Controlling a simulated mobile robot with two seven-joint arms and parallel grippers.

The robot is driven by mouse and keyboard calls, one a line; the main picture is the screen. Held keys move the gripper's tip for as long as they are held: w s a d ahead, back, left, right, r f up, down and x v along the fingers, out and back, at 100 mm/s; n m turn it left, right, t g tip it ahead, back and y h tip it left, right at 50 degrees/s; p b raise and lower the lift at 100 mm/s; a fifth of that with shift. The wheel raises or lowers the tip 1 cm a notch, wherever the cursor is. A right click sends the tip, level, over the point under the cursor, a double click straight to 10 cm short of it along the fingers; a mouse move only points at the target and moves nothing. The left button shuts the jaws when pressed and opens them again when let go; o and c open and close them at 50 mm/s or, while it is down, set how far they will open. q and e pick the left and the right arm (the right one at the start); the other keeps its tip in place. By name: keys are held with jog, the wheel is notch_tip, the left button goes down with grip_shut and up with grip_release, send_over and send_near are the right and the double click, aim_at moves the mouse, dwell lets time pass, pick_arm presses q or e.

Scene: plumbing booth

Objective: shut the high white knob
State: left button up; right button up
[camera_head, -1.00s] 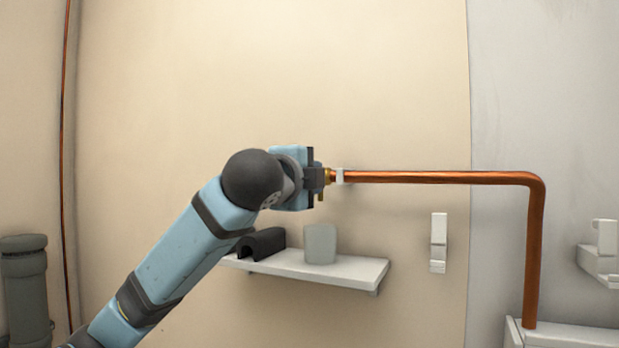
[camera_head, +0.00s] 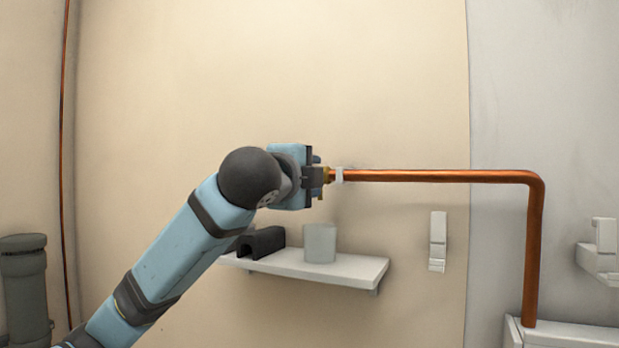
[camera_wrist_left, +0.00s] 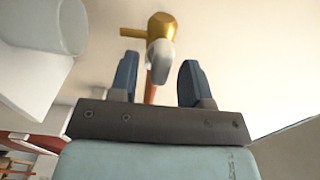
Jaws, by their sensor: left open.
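The white knob (camera_wrist_left: 160,62) sits on a brass valve (camera_wrist_left: 150,33) in the left wrist view. My left gripper (camera_wrist_left: 157,75) is open, with one blue finger on each side of the knob. I cannot tell whether the fingers touch it. In the head view the brass valve (camera_head: 326,176) shows at the left end of a copper pipe (camera_head: 440,176), and my left gripper (camera_head: 314,178) is right at it and hides the knob. My right gripper is in neither view.
A white shelf (camera_head: 345,268) below holds a grey cup (camera_head: 320,243) and a dark clip-shaped piece (camera_head: 263,242). The copper pipe turns down at the right into a white box (camera_head: 570,338). A white wall bracket (camera_head: 438,241) is below the pipe. The wall above is clear.

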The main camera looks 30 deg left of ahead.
pick_arm(q)
jog(key=s+b, duration=0.3)
jog(key=s, duration=1)
jog(key=shift+s+d, duration=0.15)
jog(key=shift+d, duration=0.25)
